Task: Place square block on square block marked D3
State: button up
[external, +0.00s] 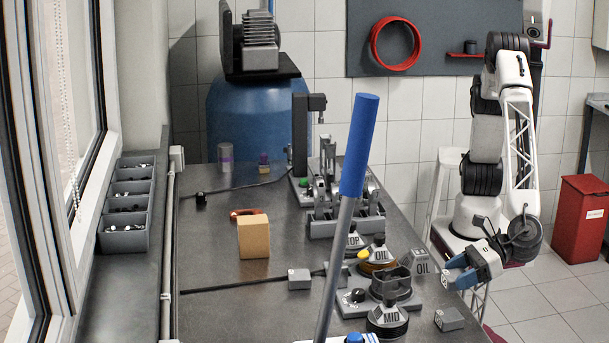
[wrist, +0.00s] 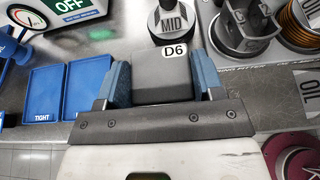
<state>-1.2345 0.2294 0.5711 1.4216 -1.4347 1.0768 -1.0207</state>
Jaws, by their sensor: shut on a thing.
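My gripper is at the right edge of the bench in the external view (external: 458,280), its blue fingers pointing left. In the wrist view its two blue fingers (wrist: 160,85) are shut on a dark grey square block (wrist: 162,85). A white label reading D6 shows at the far end of that block. I cannot make out a D3 mark in either view.
The MID weight (external: 388,319) stands left of my gripper. A grey OIL part (external: 422,266) and a grey holder (external: 391,285) are close by. Blue trays (wrist: 90,90) lie left in the wrist view. A tall blue-handled lever (external: 358,145) rises in front.

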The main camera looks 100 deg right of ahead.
aim_at(453, 313)
jog(key=shift+f, duration=2)
jog(key=shift+f, duration=2)
jog(key=shift+f, duration=0.1)
jog(key=o, duration=1.1)
jog(key=shift+f, duration=0.1)
